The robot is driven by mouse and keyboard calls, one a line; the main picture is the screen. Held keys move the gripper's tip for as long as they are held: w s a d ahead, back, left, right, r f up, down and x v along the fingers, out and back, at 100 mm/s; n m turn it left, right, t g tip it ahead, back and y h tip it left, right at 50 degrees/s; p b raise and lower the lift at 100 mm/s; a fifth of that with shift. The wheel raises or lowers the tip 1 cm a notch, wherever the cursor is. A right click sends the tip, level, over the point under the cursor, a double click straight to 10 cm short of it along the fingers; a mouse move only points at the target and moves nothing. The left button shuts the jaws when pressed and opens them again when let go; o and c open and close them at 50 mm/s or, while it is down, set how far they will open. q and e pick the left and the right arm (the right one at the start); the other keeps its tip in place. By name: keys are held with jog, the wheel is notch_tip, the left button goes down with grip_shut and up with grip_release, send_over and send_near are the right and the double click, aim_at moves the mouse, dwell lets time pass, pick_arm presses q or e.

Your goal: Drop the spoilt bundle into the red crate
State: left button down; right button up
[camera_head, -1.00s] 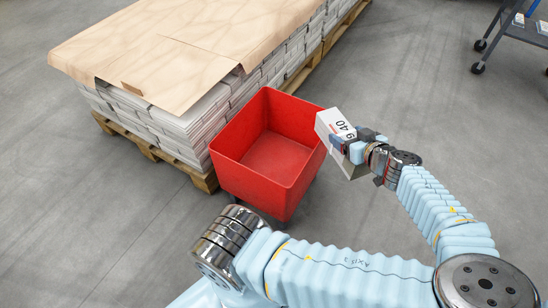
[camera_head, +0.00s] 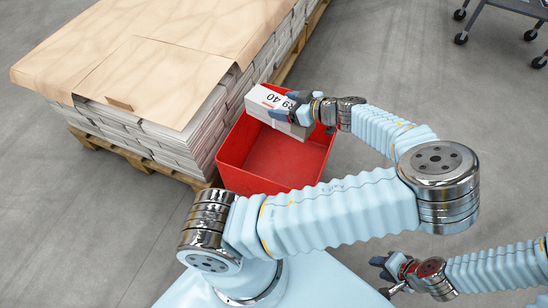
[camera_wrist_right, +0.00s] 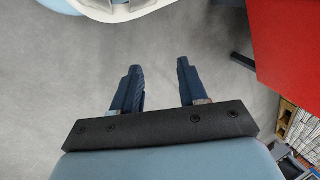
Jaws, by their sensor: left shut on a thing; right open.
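The bundle (camera_head: 266,100), a pale block with a printed label, is held above the back part of the red crate (camera_head: 245,180). My left gripper (camera_head: 290,108) is shut on it, with dark fingers on its right part. The bundle hides part of the crate's back rim; the visible crate floor looks empty. My right gripper (camera_head: 381,277) is open and empty, low at the bottom right, apart from the crate. In the right wrist view its two fingers (camera_wrist_right: 158,66) are spread over bare floor, and a red wall of the crate (camera_wrist_right: 290,40) shows at upper right.
A pallet stack of newspapers (camera_head: 200,130) with brown cover sheets (camera_head: 150,75) stands close to the crate's left and back. A wheeled cart (camera_head: 510,8) is at the top right. The grey floor between cart and crate is clear.

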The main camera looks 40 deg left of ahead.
pick_arm(q)
jog(key=shift+f+b, duration=1.65)
jog(key=shift+f, duration=1.2)
pick_arm(e)
jog(key=f, duration=0.2)
jog(key=d+f, duration=0.1)
jog(key=shift+w+d+f, duration=0.1)
jog(key=shift+w+f, duration=0.1)
jog(key=shift+w, duration=0.05)
pick_arm(q)
jog(key=shift+c, duration=0.8)
grip_release()
jog(key=shift+o, duration=0.8)
jog(key=v, duration=1.3)
jog(key=shift+d+r, duration=0.15)
jog(key=shift+d, duration=0.25)
pick_arm(e)
jog(key=shift+r, duration=0.15)
pick_arm(q)
jog(key=shift+w, duration=0.1)
